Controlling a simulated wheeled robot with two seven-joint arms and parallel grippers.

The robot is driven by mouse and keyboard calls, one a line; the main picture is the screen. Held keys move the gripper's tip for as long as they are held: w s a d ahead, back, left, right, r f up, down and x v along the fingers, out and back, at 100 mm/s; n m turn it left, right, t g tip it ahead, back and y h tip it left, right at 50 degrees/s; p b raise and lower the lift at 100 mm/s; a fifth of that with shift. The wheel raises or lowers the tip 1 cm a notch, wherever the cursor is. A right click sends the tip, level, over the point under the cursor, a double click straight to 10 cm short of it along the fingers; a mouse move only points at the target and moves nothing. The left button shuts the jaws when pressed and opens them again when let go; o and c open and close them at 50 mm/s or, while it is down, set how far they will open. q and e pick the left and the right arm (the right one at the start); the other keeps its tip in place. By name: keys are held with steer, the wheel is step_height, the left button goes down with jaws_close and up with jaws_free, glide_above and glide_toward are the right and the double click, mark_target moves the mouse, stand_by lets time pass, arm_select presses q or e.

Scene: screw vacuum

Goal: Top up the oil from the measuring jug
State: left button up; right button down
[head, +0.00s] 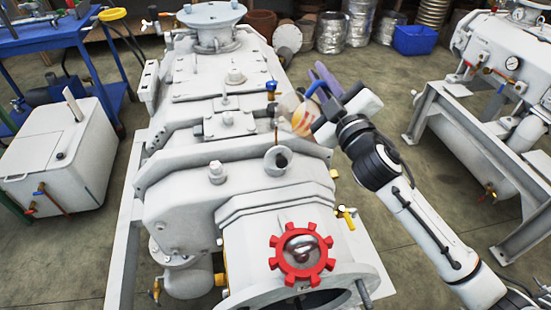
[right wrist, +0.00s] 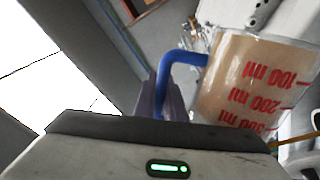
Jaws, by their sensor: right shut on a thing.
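The measuring jug (head: 303,118) is clear with red marks and a blue handle, and it is tilted above the machine. My right gripper (head: 326,82) is shut on its handle. In the right wrist view, the jug (right wrist: 258,85) looks filled with brown oil. The pale pump machine (head: 190,195) stands below it. A round filler mouth (head: 277,158) with a dark opening lies just below and left of the jug. A thin brownish line runs down beside the jug towards this mouth; I cannot tell whether it is oil or a rod. My left gripper is not in view.
A red handwheel (head: 301,252) is at the machine's near end. A white tank (head: 55,160) and a blue cart (head: 50,38) stand left. Another pale machine (head: 490,105) stands right. A blue bin (head: 414,40) and metal drums are at the back. Bare floor lies between the machines.

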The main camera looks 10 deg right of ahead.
steer(key=shift+s+a+r+n, duration=0.15)
steer(key=shift+a+n, duration=0.65)
steer(key=shift+n, duration=0.5)
stand_by(6.7)
